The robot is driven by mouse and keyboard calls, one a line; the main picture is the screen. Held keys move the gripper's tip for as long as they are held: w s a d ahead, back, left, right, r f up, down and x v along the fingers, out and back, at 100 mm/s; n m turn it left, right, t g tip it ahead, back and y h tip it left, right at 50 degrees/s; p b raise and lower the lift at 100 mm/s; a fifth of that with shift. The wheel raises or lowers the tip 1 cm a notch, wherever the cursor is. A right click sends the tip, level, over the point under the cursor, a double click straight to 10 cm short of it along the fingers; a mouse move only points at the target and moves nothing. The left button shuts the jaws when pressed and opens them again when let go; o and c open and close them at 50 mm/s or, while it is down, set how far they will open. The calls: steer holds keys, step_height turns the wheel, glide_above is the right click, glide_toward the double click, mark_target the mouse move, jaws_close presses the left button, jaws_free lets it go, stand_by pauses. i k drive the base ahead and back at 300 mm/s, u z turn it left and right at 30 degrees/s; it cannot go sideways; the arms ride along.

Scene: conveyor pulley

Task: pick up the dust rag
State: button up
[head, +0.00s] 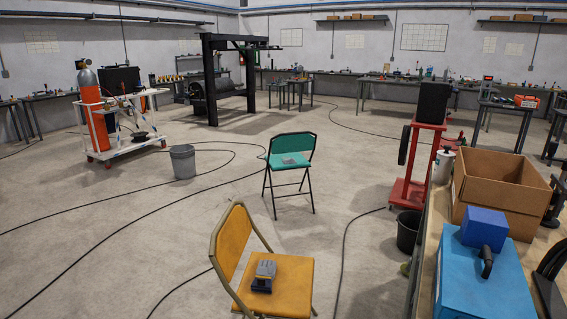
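I cannot make out for certain which thing is the dust rag. A flat, light grey item (292,161), perhaps folded cloth, lies on the seat of the green folding chair (292,143) in the middle of the room. On the seat of the nearer yellow folding chair (295,290) lies a grey block-like item (266,268) with a dark blue part at its front. A small olive-green thing (405,268) shows beside the bench at right; its shape is unclear. My gripper is not in view.
A workbench (436,235) at right bears a cardboard box (490,200) and a blue case (483,283). A black bucket (408,232), red stand (408,193) and grey bin (183,161) stand on the floor. Black cables (120,230) cross otherwise open concrete at left.

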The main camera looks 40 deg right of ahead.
mark_target(292, 161)
steer(key=u, duration=0.05)
steer(key=i, duration=4.3)
